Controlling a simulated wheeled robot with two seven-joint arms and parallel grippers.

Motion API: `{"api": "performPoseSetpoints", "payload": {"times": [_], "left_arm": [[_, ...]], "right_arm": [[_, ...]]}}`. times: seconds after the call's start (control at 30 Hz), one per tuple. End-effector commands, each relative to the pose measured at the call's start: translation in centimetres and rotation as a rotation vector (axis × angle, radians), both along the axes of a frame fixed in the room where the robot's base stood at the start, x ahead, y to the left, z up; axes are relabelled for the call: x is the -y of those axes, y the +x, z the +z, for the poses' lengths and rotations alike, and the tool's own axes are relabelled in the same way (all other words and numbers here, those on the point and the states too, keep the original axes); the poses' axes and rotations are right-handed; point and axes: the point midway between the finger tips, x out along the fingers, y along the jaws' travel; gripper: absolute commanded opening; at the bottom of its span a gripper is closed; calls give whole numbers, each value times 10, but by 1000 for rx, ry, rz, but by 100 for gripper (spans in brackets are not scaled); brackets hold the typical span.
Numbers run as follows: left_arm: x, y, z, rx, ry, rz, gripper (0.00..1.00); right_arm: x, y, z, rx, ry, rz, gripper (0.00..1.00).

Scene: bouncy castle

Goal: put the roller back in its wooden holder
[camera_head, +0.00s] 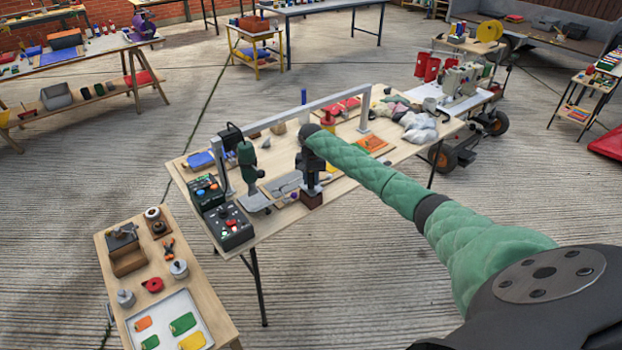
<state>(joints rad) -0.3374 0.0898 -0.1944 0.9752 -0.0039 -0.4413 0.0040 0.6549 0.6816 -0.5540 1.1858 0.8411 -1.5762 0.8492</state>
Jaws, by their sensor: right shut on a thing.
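My right arm, in a green quilted sleeve, reaches in from the lower right over the middle table. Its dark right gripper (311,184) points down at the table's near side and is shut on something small. I take this to be the roller, but the gripper hides it and I cannot make out its shape. A small reddish-brown wooden block (312,200), which looks like the holder, stands directly below the fingertips. I cannot tell whether the held thing is inside the block, touching it or just above it. My left gripper is not in view.
A green tool on a grey stand (246,155) and control boxes (236,228) with buttons stand left of the gripper. A grey metal frame (335,103) arches over the table (397,155). Grey cloths and a sewing machine (461,82) are at right. A small table (205,288) stands at lower left.

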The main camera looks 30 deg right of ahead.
Motion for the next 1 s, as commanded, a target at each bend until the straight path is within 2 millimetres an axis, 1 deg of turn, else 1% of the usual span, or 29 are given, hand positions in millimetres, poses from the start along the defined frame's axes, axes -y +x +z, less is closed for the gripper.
{"api": "performPoseSetpoints", "payload": {"times": [0.47,1.0], "left_arm": [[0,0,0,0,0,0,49],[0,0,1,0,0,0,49]], "right_arm": [[0,0,-1,1,0,0,0],[1,1,-13,1,0,-1,0]]}}
